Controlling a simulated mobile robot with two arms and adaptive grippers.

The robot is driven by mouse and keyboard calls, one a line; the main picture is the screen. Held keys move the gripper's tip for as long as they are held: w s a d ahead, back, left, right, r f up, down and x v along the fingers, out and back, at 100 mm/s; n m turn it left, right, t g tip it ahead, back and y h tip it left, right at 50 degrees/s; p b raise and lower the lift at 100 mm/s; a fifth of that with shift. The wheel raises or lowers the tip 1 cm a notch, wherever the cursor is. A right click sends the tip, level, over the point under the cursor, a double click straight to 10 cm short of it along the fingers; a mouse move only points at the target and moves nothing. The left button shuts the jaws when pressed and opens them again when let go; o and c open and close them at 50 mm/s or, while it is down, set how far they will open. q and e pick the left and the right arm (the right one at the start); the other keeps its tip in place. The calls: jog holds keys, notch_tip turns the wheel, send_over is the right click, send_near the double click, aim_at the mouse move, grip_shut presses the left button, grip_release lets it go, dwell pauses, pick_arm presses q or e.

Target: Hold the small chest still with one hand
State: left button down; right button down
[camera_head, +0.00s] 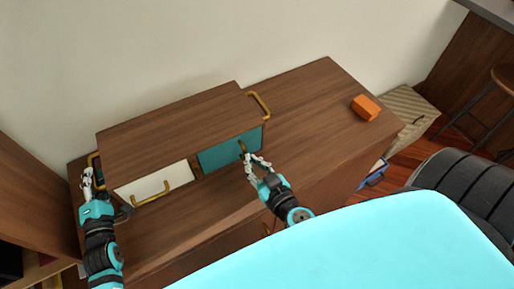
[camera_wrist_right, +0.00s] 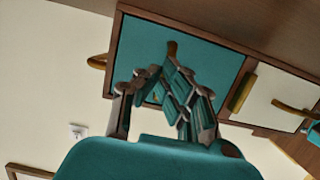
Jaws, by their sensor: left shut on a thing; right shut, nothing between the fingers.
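The small brown wooden chest (camera_head: 170,125) stands on a long wooden cabinet. Its front has a white drawer (camera_head: 135,188) and a teal drawer (camera_head: 222,152), each with a brass handle. Both drawers also show in the right wrist view, the teal one (camera_wrist_right: 215,60) ahead of the gripper. A brass side handle (camera_head: 261,104) is on the right. My left gripper (camera_head: 88,177) is shut on the brass handle at the chest's left side; its fingers partly hide it. My right gripper (camera_head: 255,161) is shut and empty in front of the teal drawer, close to its handle (camera_head: 242,147).
An orange block (camera_head: 366,107) lies on the right part of the cabinet top (camera_head: 320,125), which is otherwise clear. A wall rises behind. A dark ribbed chair (camera_head: 462,190) and a stool (camera_head: 503,80) stand at right. A wooden side panel (camera_head: 35,190) is at left.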

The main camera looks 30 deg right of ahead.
pick_arm(q)
jog(key=shift+s+d+f, duration=0.15)
jog(key=shift+s+f, duration=0.05)
jog(key=shift+f, duration=0.4)
pick_arm(e)
jog(key=shift+w, duration=0.3)
jog(key=shift+f+v, duration=0.2)
jog(key=shift+v, duration=0.65)
jog(key=shift+f+v, duration=0.15)
jog(key=shift+v, duration=0.65)
jog(key=shift+f+v, duration=0.2)
jog(key=shift+v, duration=0.65)
jog(key=shift+s, duration=0.25)
jog(key=v, duration=1.2)
pick_arm(q)
jog(key=shift+r+p, duration=0.3)
jog(key=shift+p, duration=0.05)
pick_arm(e)
jog(key=shift+r, duration=0.3)
pick_arm(q)
jog(key=c, duration=1.2)
grip_release()
jog(key=shift+w, duration=0.15)
jog(key=shift+r, duration=0.1)
